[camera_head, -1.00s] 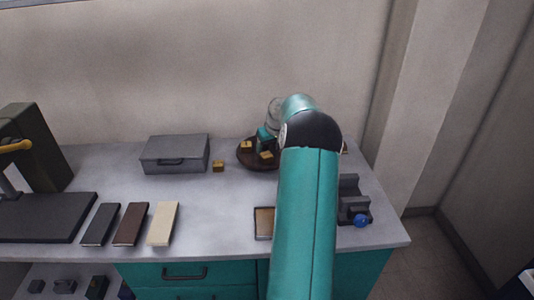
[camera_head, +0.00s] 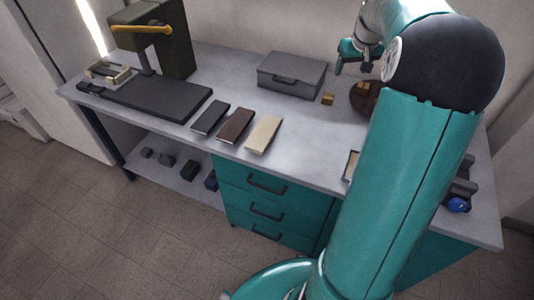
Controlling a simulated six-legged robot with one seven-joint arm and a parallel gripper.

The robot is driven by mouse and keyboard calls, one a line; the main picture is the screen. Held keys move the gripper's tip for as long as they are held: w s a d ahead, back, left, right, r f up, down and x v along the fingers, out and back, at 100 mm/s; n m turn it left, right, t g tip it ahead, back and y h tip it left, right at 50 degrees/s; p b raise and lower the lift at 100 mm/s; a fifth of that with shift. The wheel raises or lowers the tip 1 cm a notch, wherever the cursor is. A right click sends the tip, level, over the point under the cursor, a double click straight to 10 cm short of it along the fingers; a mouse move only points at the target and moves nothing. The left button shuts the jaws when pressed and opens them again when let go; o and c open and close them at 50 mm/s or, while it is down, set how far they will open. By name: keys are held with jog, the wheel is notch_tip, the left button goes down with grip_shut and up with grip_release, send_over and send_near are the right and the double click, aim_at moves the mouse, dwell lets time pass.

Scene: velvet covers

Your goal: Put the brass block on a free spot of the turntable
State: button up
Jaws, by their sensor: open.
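A small brass block (camera_head: 328,99) sits on the grey bench, just right of the grey case and left of the turntable. The round dark brown turntable (camera_head: 357,101) is partly hidden behind my arm; one brass-coloured block (camera_head: 364,87) shows on it. The rest of its top is hidden. My teal gripper (camera_head: 354,63) is open and appears empty. It is raised above the bench, behind the loose brass block and the turntable in the picture.
A grey case (camera_head: 291,75) stands left of the brass block. Three flat slabs, black (camera_head: 210,118), brown (camera_head: 235,126) and cream (camera_head: 264,134), lie near the front edge. A dark green press (camera_head: 165,45) stands at far left. A blue knob (camera_head: 457,205) is at right.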

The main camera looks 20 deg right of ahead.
jog(key=s+a+r+n, duration=0.1)
jog(key=s+a+r, duration=0.1)
jog(key=a, duration=0.6)
jog(key=s+a+r, duration=0.2)
jog(key=a, duration=0.5)
jog(key=s+a+r+n, duration=0.1)
jog(key=s+a+r, duration=0.15)
jog(key=a, duration=0.55)
jog(key=s+a+f+y, duration=0.1)
jog(key=s+a, duration=0.6)
jog(key=s, duration=0.1)
jog(key=s+a+f+n+t+y, duration=0.1)
jog(key=s+a+f, duration=0.1)
jog(key=s+a, duration=0.5)
jog(key=shift+s+a+f+n+t, duration=0.3)
jog(key=shift+s+a, duration=0.1)
jog(key=shift+a, duration=0.4)
jog(key=shift+c, duration=0.3)
